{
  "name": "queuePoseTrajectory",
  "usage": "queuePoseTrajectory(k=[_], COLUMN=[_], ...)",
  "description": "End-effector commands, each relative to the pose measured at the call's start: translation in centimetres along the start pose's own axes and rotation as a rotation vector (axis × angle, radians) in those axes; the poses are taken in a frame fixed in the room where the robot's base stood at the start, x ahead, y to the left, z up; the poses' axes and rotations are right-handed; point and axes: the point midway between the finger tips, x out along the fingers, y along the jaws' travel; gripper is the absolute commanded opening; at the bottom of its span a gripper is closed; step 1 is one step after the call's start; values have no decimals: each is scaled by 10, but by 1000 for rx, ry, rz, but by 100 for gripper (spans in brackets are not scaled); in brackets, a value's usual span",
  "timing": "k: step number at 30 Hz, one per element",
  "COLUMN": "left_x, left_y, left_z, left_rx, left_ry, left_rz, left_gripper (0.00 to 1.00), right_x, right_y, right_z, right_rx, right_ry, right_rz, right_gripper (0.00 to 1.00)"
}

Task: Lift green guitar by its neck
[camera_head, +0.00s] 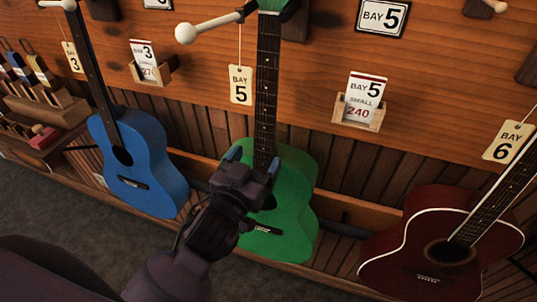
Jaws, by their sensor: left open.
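The green guitar (292,225) hangs upright against the wooden wall in the middle of the head view. Its dark neck (266,90) runs up to a wall hanger at the top edge. My left gripper (254,160) is open in front of the lower neck, where the neck meets the body. My gripper and wrist hide part of the guitar's body and sound hole. I cannot tell whether the fingers touch the neck. My right gripper is not in view.
A blue guitar (150,165) hangs to the left and a dark red guitar (410,238) to the right. A white-tipped peg (187,33) juts out left of the green neck. A "BAY 5" tag (241,86) hangs beside the neck. A card holder (361,106) is on the wall.

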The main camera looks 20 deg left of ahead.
Motion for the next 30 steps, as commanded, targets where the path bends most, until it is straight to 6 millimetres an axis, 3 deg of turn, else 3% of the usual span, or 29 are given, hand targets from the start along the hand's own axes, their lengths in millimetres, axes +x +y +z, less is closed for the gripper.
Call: queuePoseTrajectory(k=[11,21,30], left_x=[26,64,69], left_y=[0,1,1], left_z=[0,2,3], left_rx=[1,2,1], left_ry=[0,-2,-2], left_rz=[1,0,0], left_gripper=[78,78,78], right_x=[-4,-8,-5], right_y=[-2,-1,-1], right_z=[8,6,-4], right_rx=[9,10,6], right_ry=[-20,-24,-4], right_rz=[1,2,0], right_gripper=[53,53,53])
